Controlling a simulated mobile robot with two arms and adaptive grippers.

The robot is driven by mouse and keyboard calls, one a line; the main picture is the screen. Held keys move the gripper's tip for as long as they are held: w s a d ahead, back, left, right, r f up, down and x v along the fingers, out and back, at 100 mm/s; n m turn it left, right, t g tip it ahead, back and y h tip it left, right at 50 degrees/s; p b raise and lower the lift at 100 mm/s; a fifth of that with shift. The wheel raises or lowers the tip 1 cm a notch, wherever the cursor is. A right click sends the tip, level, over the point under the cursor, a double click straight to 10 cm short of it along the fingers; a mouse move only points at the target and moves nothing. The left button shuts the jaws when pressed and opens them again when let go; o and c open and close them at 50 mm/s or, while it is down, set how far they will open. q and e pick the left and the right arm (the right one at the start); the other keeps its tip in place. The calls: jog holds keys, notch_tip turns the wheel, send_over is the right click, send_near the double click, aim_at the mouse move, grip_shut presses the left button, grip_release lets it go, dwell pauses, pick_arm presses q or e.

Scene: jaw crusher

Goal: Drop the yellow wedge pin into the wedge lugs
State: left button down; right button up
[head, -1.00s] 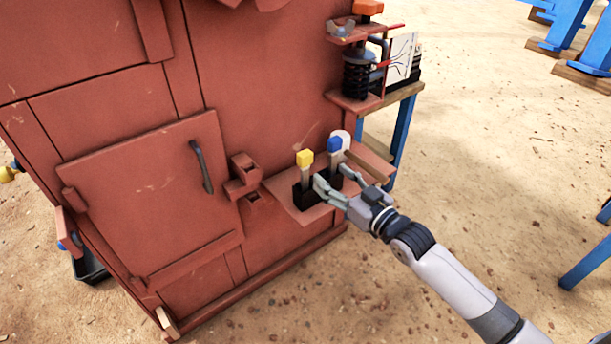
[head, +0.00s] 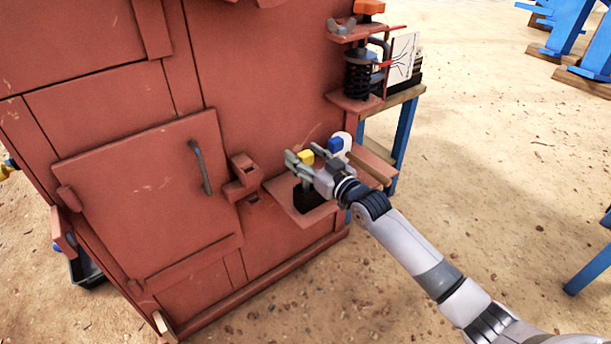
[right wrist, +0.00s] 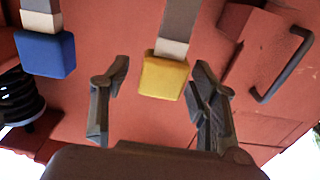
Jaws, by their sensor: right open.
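The yellow wedge pin (head: 305,157) stands upright in a black holder (head: 306,199) on the small red shelf of the crusher. In the right wrist view the yellow head (right wrist: 165,76) lies between the two finger tips, with gaps on both sides. My right gripper (head: 304,162) is open around the pin's head, partly covering the pin in the head view. The wedge lugs (head: 243,172) appear to be the red block-like brackets on the wall, left of the shelf and right of the door. My left gripper is not in view.
A blue-headed pin (head: 335,145) stands just right of the yellow one; it also shows in the right wrist view (right wrist: 47,54). A door with a dark handle (head: 200,167) is left of the lugs. A spring assembly (head: 357,77) and a blue-legged table (head: 403,130) stand at right.

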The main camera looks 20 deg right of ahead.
jog(key=shift+c, duration=0.4)
grip_shut()
jog(key=shift+r, duration=0.1)
dwell(0.5)
